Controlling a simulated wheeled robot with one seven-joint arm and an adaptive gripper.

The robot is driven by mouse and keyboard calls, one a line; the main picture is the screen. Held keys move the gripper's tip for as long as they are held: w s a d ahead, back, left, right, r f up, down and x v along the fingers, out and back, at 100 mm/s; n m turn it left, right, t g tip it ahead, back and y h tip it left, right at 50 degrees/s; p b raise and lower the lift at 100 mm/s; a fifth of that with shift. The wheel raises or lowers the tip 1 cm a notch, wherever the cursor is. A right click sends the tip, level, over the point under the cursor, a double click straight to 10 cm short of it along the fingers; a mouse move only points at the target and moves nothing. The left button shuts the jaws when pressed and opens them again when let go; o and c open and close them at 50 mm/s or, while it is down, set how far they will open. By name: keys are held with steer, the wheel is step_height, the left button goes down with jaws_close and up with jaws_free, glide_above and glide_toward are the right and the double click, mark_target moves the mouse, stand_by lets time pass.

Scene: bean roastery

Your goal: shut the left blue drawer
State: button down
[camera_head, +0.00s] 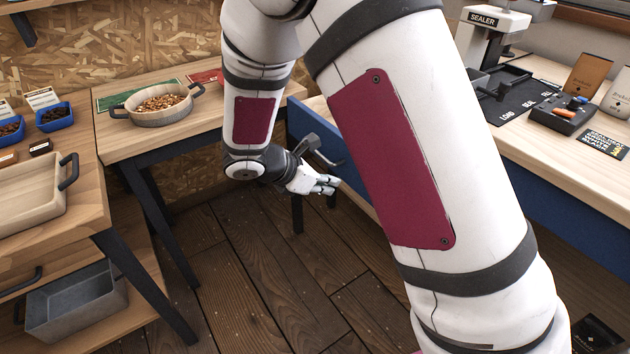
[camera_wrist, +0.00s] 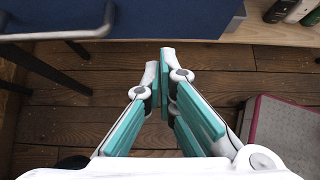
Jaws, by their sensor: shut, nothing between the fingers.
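A blue drawer front (camera_head: 301,122) shows under the right-hand bench in the head view, left of my upper arm, which hides much of it. In the wrist view the blue front (camera_wrist: 170,18) fills the top, with a grey bar handle (camera_wrist: 70,34) at its upper left. How far the drawer stands out is hard to tell. My gripper (camera_head: 329,185) is shut and empty, low in front of the blue front. In the wrist view its fingertips (camera_wrist: 164,58) are together, just below the front's lower edge and right of the handle. Contact cannot be made out.
The right-hand bench (camera_head: 545,66) carries a sealer (camera_head: 495,20), a dark mat and pouches. Its blue front (camera_head: 570,195) continues right of my arm. A table with a bean pan (camera_head: 160,104) stands left, beside a shelf with a grey bin (camera_head: 76,302). Wooden floor lies open between.

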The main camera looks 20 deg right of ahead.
mark_target(348, 179)
steer(key=d, duration=0.2)
steer(key=w+d+f, duration=0.1)
steer(key=d, duration=0.1)
steer(key=d+b, duration=0.1)
steer(key=shift+w+d+f, duration=0.4)
steer(key=shift+d, duration=0.15)
steer(key=w+d, duration=0.3)
steer(key=d, duration=0.6)
steer(key=w+d+p, duration=0.1)
steer(key=w+d, duration=0.2)
steer(key=d, duration=0.7)
steer(key=w+d, duration=0.3)
steer(key=d, duration=0.6)
steer(key=shift+w+d+p, duration=0.2)
steer(key=shift+d+p, duration=0.1)
steer(key=shift+d, duration=0.1)
steer(key=shift+d+r, duration=0.1)
